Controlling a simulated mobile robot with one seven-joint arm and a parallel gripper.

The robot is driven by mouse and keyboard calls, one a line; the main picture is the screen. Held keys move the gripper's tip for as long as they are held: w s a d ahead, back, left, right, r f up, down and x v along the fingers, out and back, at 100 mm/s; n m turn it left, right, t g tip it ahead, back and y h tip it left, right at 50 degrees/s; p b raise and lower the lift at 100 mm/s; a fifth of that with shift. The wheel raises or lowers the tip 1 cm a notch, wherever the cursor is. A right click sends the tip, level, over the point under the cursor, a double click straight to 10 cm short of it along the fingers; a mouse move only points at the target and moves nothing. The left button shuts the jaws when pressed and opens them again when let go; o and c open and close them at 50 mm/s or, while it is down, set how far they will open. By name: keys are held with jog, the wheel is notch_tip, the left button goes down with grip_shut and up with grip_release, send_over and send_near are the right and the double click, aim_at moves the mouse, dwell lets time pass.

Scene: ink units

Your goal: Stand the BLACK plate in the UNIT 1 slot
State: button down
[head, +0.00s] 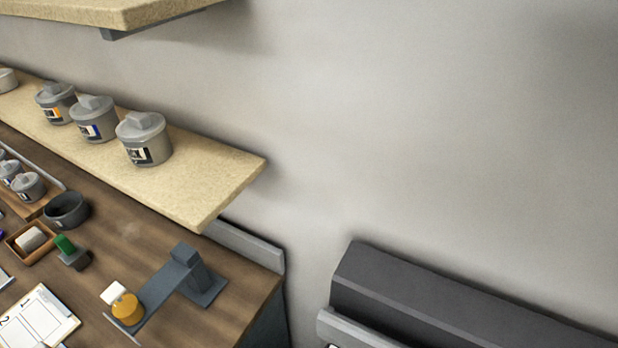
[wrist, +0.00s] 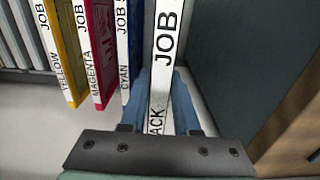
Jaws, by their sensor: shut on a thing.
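My gripper (wrist: 161,105) shows in the wrist view, with its two blue fingers shut on the black plate (wrist: 166,45). The plate's white edge faces the camera and reads "JOB" above a partly hidden "ACK". The plate stands upright between the fingers, beside the cyan plate (wrist: 122,40) with a narrow gap between them. I cannot tell whether it still touches a support below. The UNIT 1 slot cannot be made out in either view. The head view shows neither my gripper nor the plate.
In the wrist view, magenta (wrist: 98,60) and yellow (wrist: 58,50) plates stand left of the cyan one; a dark panel (wrist: 225,55) is close on the right. In the head view, jars (head: 145,140) line a shelf above a cluttered wooden counter (head: 245,285); a dark unit (head: 420,290) stands lower right.

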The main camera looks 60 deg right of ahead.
notch_tip(320, 180, down, 13)
jog(key=b, duration=1.1)
jog(key=shift+f, duration=0.3)
dwell(0.4)
jog(key=c, duration=0.6)
grip_release()
jog(key=shift+o, duration=0.2)
notch_tip(320, 180, up, 13)
jog(key=shift+p, duration=0.3)
jog(key=shift+r, duration=0.1)
